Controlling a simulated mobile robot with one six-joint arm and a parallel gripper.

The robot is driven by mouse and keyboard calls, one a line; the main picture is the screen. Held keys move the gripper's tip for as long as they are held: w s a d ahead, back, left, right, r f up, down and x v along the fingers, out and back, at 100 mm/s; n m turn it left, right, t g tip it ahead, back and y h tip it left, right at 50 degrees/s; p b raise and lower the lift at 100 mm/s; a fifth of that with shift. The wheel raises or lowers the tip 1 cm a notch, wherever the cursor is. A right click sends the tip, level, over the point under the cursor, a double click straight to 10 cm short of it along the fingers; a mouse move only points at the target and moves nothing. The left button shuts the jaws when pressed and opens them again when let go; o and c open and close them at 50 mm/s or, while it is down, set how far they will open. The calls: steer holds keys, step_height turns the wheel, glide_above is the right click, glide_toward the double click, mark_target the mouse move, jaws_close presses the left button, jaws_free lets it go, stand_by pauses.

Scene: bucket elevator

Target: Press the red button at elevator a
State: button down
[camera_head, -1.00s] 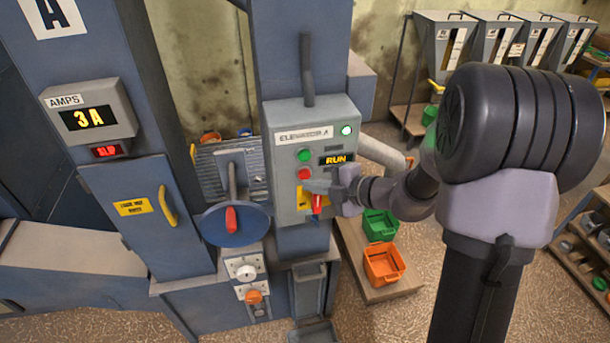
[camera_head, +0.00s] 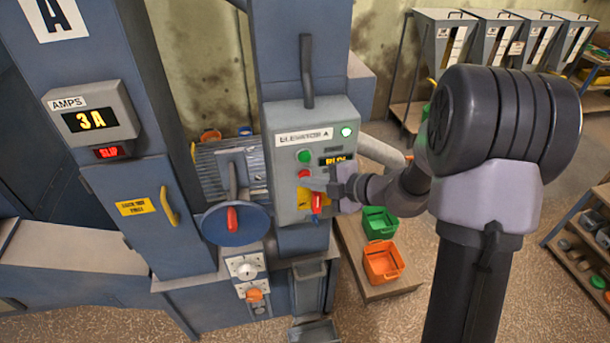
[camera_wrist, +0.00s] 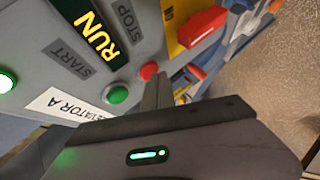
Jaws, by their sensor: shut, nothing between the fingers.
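The grey control box labelled ELEVATOR A (camera_head: 330,116) is on the blue column in the middle of the head view. Its red button (camera_head: 303,173) sits below the green button (camera_head: 304,156). My gripper (camera_head: 306,184) is shut and empty, with its tip just below the red button and partly hiding it. In the wrist view the red button (camera_wrist: 149,70) shows right beside the tip of my gripper (camera_wrist: 162,76), and the green button (camera_wrist: 117,94) is to its left. I cannot tell whether the tip touches the red button. The display (camera_wrist: 101,39) reads RUN.
A red switch handle (camera_head: 317,202) on a yellow plate is just below my gripper. A green lamp (camera_head: 346,132) is lit on the box. A blue handwheel (camera_head: 236,223) is at the left.

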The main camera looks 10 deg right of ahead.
steer(key=shift+w, duration=0.25)
steer(key=shift+s, duration=0.15)
stand_by(0.4)
steer(key=shift+s+p, duration=0.35)
steer(key=shift+s, duration=0.4)
steer(key=s, duration=0.5)
steer(key=shift+p, duration=0.3)
stand_by(0.3)
